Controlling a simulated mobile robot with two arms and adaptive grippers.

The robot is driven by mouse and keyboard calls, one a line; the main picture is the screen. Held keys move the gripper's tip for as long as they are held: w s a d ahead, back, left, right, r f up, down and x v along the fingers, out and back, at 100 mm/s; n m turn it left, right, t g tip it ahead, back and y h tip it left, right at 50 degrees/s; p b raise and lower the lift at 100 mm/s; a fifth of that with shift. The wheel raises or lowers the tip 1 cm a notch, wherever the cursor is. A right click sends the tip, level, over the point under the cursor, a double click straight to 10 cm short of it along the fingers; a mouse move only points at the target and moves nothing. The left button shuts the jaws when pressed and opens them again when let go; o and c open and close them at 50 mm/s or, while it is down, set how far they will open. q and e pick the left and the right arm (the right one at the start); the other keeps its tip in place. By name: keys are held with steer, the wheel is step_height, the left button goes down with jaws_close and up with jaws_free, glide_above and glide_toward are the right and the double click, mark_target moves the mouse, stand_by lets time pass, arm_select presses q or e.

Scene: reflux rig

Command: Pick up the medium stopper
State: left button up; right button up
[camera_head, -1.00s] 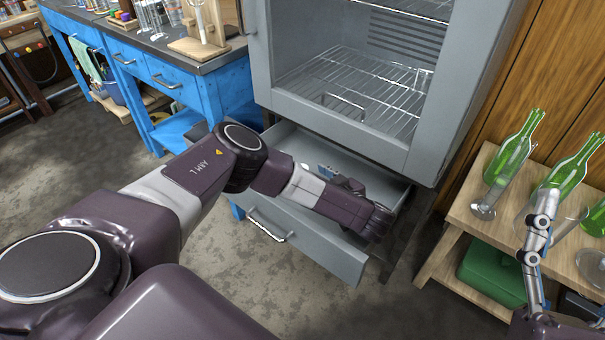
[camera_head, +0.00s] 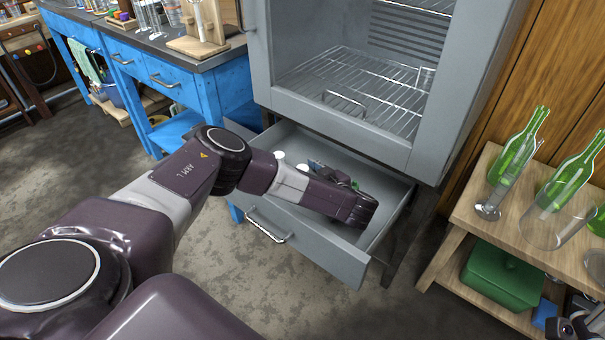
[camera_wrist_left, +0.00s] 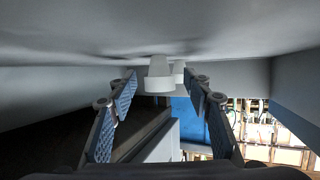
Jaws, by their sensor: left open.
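Two white stoppers stand in the open drawer (camera_head: 375,258): one stopper (camera_head: 280,156) farther left, another (camera_head: 302,168) closer to my gripper. I cannot tell which is the medium one. My left gripper (camera_head: 318,167) is inside the drawer, partly hidden behind my wrist, pointing left toward the stoppers. In the left wrist view its blue-padded fingers (camera_wrist_left: 163,90) are spread and empty. The nearer stopper (camera_wrist_left: 159,80) shows beyond the fingertips, between them, with the other (camera_wrist_left: 179,70) partly hidden behind it. My right gripper (camera_head: 575,328) is cut off at the lower right corner.
The drawer walls are close around my left gripper. The grey cabinet (camera_head: 390,155) with wire racks stands directly above the drawer. A wooden shelf (camera_head: 455,215) with green bottles and glassware is at the right. A blue bench (camera_head: 238,85) stands at the left.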

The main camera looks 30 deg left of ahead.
arm_select(q)
steer(key=shift+a, duration=0.1)
steer(key=c, duration=1)
steer(key=shift+o, duration=0.2)
